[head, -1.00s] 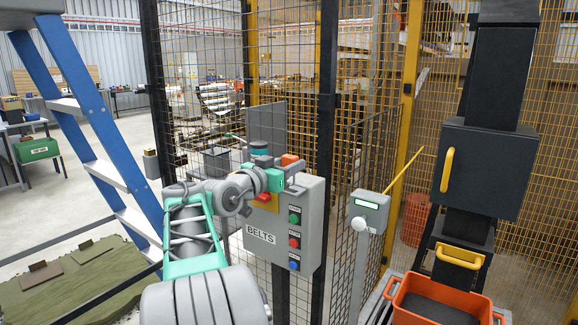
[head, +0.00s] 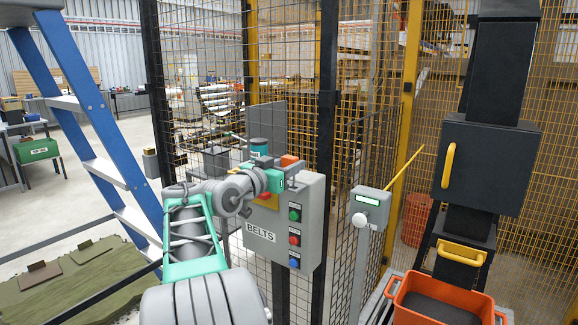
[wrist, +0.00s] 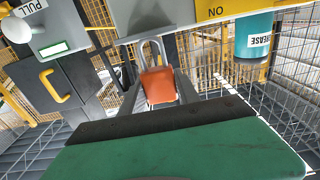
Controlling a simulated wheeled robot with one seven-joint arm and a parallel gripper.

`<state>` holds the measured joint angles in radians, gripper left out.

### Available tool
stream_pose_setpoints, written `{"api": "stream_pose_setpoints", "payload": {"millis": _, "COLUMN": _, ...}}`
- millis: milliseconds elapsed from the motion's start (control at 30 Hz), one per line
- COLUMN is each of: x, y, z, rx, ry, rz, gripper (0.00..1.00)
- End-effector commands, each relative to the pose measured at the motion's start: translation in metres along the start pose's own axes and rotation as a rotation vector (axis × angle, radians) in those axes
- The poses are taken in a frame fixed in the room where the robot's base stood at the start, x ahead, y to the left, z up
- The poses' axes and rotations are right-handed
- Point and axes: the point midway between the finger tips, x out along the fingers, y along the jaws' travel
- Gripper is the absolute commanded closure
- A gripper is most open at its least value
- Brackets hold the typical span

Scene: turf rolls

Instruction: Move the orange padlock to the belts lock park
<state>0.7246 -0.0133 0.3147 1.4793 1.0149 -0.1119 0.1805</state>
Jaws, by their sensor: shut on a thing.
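The orange padlock (head: 289,160) is held at the top of the grey BELTS box (head: 262,235) in the head view. In the wrist view the padlock (wrist: 159,86) sits between the two fingers of my gripper (wrist: 160,88), its grey shackle pointing up in the picture toward a grey panel. My gripper (head: 288,172) is shut on the padlock body. The belts lock park cannot be made out clearly; whether the shackle touches anything there cannot be told.
The BELTS box carries several buttons and hangs by a mesh fence (head: 300,60). A grey post with a white knob (head: 361,220) stands to its right, then a black cabinet (head: 490,165) and an orange bin (head: 440,300). A blue ladder (head: 95,130) stands left.

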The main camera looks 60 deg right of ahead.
Motion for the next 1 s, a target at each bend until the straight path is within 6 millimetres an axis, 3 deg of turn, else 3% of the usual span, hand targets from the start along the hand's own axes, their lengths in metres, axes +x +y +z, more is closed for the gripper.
{"api": "stream_pose_setpoints", "payload": {"millis": 1000, "x": 0.000, "y": 0.000, "z": 0.026, "rx": 0.001, "ry": 0.001, "rz": 0.000, "gripper": 1.00}}
